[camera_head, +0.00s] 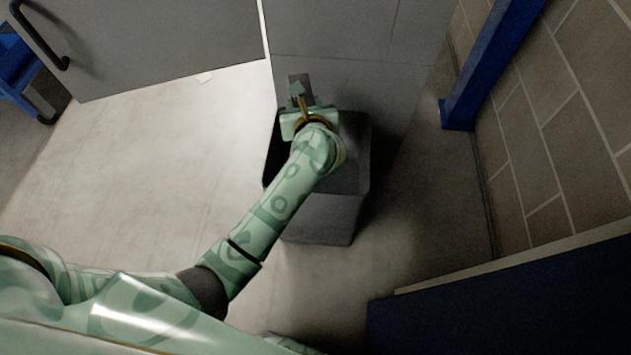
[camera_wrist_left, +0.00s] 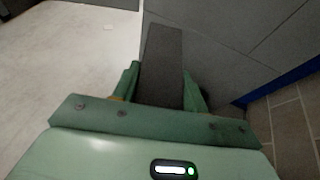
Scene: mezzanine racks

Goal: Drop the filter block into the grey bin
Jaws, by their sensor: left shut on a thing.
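The filter block is a dark grey slab (camera_head: 306,82) at the end of my left arm in the head view. My left gripper (camera_head: 299,92) is shut on it. In the left wrist view the block (camera_wrist_left: 162,62) stands out lengthwise between the two green fingers of the gripper (camera_wrist_left: 161,90). The grey bin (camera_head: 318,216) stands on the floor in the head view, under my left forearm and wrist. My arm hides much of its opening. The block appears by the bin's far rim; its height above the rim is unclear. My right gripper is not in view.
A grey wall or panel (camera_head: 345,45) rises right behind the bin. A blue post (camera_head: 490,65) and a block wall (camera_head: 560,120) are at right. A dark blue surface (camera_head: 520,300) fills the lower right.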

